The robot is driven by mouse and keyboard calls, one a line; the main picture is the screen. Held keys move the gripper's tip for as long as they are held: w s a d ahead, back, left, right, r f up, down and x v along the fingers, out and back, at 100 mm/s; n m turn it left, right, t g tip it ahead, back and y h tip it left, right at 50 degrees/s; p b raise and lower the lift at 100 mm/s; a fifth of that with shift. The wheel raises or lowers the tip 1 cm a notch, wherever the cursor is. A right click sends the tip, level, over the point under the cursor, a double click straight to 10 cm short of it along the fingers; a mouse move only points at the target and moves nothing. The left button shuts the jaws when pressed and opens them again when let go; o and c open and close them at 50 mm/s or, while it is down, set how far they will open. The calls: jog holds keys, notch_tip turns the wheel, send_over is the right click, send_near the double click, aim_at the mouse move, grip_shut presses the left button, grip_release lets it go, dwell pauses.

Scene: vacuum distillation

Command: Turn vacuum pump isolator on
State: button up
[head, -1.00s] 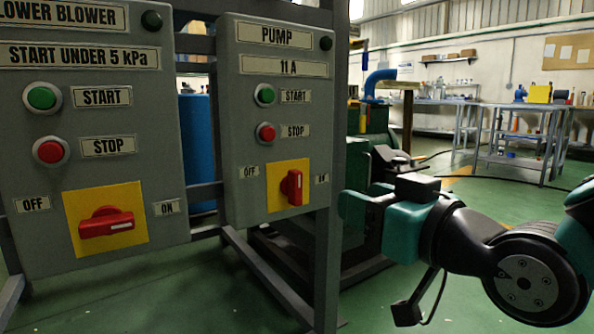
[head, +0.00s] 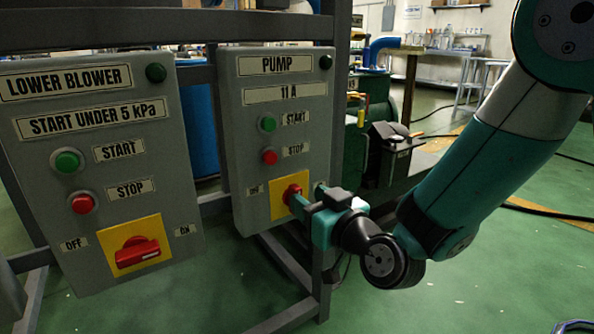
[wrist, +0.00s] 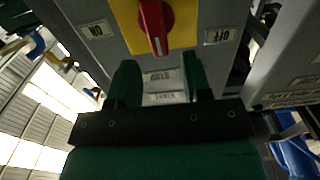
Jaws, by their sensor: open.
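The pump isolator is a red rotary knob (head: 291,193) on a yellow plate (head: 278,207) low on the grey PUMP panel (head: 252,105). In the upside-down wrist view, the red knob (wrist: 155,25) has its handle upright, between the ON label (wrist: 96,30) and the OFF label (wrist: 219,37). My gripper (head: 303,200) is at the front of the knob in the head view and hides part of it and the ON label. In the wrist view my gripper (wrist: 160,78) has its two fingers apart with nothing between them, and the knob appears beyond the fingertips.
The LOWER BLOWER panel (head: 105,185) stands to the left with a similar red knob (head: 137,252), its handle about horizontal. Green START (head: 267,124) and red STOP (head: 269,157) buttons sit above the pump isolator. A grey metal frame (head: 328,250) carries the panels.

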aim_at(299, 189)
jog(key=p+x, duration=0.2)
jog(key=x, duration=0.1)
jog(key=shift+a+r, duration=0.15)
jog(key=shift+r, duration=0.05)
jog(key=shift+w+a+f, duration=0.15)
jog(key=shift+w+a, duration=0.05)
jog(key=shift+w, duration=0.2)
